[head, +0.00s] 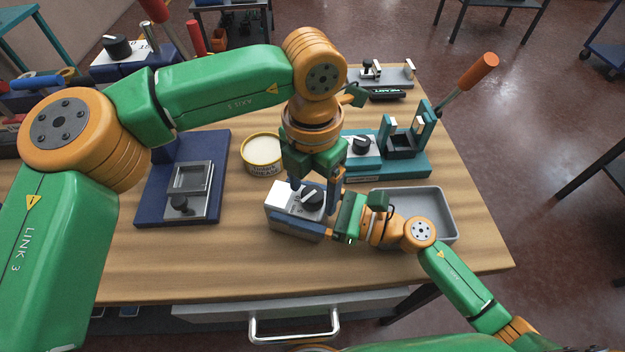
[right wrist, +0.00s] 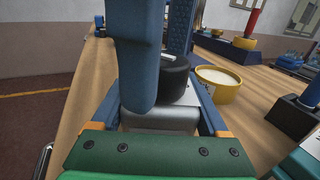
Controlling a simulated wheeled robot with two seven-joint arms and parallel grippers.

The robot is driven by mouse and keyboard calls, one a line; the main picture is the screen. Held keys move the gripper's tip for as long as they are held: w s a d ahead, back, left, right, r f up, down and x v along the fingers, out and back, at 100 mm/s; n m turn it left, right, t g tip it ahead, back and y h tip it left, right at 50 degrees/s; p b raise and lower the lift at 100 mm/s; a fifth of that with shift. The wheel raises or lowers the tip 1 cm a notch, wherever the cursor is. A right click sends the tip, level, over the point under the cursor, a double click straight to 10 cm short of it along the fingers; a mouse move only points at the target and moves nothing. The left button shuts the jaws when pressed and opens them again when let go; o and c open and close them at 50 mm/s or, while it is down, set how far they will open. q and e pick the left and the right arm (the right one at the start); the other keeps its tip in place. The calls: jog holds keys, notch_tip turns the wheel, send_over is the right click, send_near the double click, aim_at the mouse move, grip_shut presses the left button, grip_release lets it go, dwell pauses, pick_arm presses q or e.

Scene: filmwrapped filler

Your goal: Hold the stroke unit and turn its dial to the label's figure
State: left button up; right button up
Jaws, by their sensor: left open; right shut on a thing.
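The stroke unit (head: 286,222) is a grey box on the wooden bench, with a white label patch (head: 283,196) and a black dial (head: 313,199) with a white pointer on top. The label's figure is too small to read. My right gripper (head: 300,213) is shut on the unit from the right, its blue fingers along the sides. My left gripper (head: 316,190) points down from above, open, with its fingers around the dial; contact is unclear. In the right wrist view the dial (right wrist: 172,82) stands on the unit (right wrist: 160,119), partly hidden by a left finger.
A yellow grease tin (head: 262,155) stands behind the unit. A blue fixture (head: 155,200) is to the left. A teal lever press (head: 415,165) and a grey tray (head: 445,208) are to the right. The bench's front strip (head: 220,270) is clear.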

aim_at(313, 194)
pick_arm(q)
notch_tip(313, 194, up, 12)
jog(key=shift+f, duration=0.15)
pick_arm(e)
jog(key=o, duration=1.5)
